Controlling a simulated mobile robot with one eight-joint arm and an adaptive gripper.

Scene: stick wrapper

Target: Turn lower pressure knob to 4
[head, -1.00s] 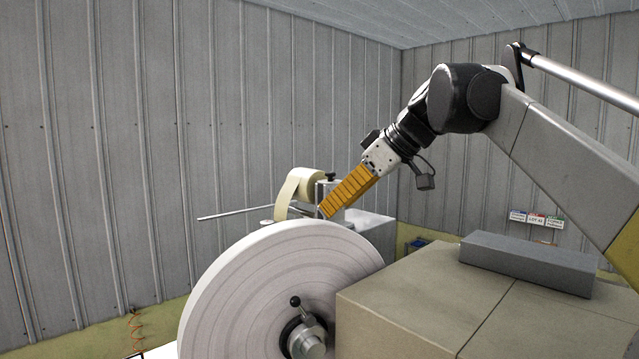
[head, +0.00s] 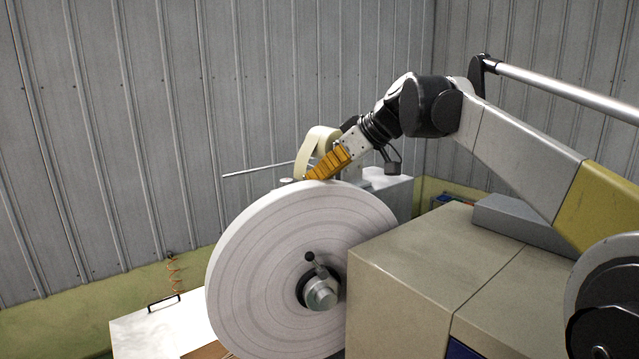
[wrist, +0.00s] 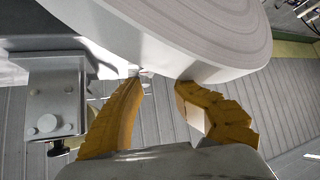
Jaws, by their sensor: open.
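I cannot make out a pressure knob with a number scale in either view. My gripper (head: 312,176) has yellow-orange fingers and points down and left, just above the rim of the large white reel (head: 235,262) in the head view. In the wrist view, my gripper (wrist: 159,83) has its two fingers apart with nothing between them. A grey metal block (wrist: 55,90) with small round fittings is left of the fingers. A black knob-like part (wrist: 59,149) shows at its lower end, partly hidden; I cannot tell if it is the lower pressure knob.
The reel's rim (wrist: 180,50) lies close in front of the fingertips. A cream tape roll (head: 318,140) and a thin metal rod (head: 255,170) are beyond the reel. A beige cabinet (head: 420,270) stands at right. A ribbed grey wall (head: 130,130) closes the back.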

